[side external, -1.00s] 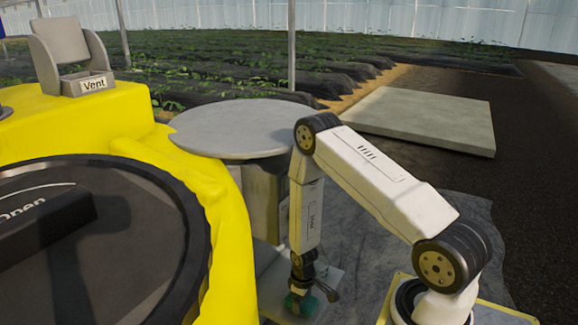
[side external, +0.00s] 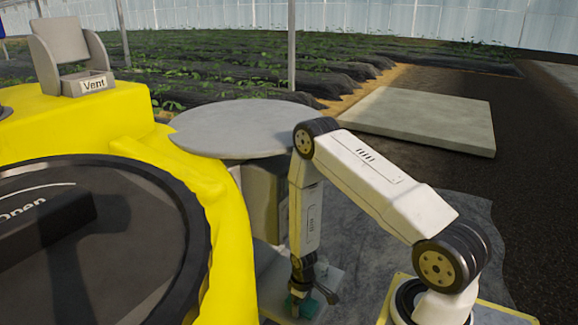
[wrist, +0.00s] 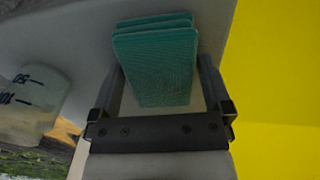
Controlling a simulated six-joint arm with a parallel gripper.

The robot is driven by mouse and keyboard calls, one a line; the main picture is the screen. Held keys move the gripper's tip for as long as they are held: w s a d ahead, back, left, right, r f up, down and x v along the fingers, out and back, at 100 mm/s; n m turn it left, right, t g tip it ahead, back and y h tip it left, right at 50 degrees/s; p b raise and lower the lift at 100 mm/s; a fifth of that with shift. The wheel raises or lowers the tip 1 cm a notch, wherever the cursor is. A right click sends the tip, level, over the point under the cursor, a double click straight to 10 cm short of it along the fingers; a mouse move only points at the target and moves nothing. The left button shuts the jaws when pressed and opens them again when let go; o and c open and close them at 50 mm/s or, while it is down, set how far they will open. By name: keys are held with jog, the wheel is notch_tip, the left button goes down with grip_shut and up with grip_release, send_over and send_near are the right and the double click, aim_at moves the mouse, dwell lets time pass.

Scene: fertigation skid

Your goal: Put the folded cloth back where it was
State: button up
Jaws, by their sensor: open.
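The folded cloth (wrist: 155,65) is teal, with layered folds, and lies on a pale grey surface in the wrist view. It sits between the two dark fingers of my gripper (wrist: 163,70). The fingers are apart, one on each side; a gap shows at the right finger, and I cannot tell whether the left one touches. In the side view my gripper (side external: 303,289) points down low beside the yellow body, with a bit of the teal cloth (side external: 300,307) at its tip. The arm hides part of the cloth there.
A translucent vessel (wrist: 28,105) with measuring marks stands left in the wrist view. A yellow body (side external: 232,270) with a black round lid (side external: 140,265) is left of my gripper. A round grey top (side external: 235,127) stands behind my arm.

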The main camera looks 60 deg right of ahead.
jog(key=shift+r, duration=0.15)
notch_tip(320, 180, up, 12)
dwell(0.8)
dwell(0.6)
jog(key=s+a+r+t, duration=0.1)
jog(key=a+r, duration=0.5)
jog(key=r, duration=0.3)
jog(key=s+a+r+t, duration=0.1)
jog(key=a+r, duration=0.6)
jog(key=r, duration=0.2)
jog(key=shift+s+r+t, duration=0.3)
jog(key=shift+s, duration=0.1)
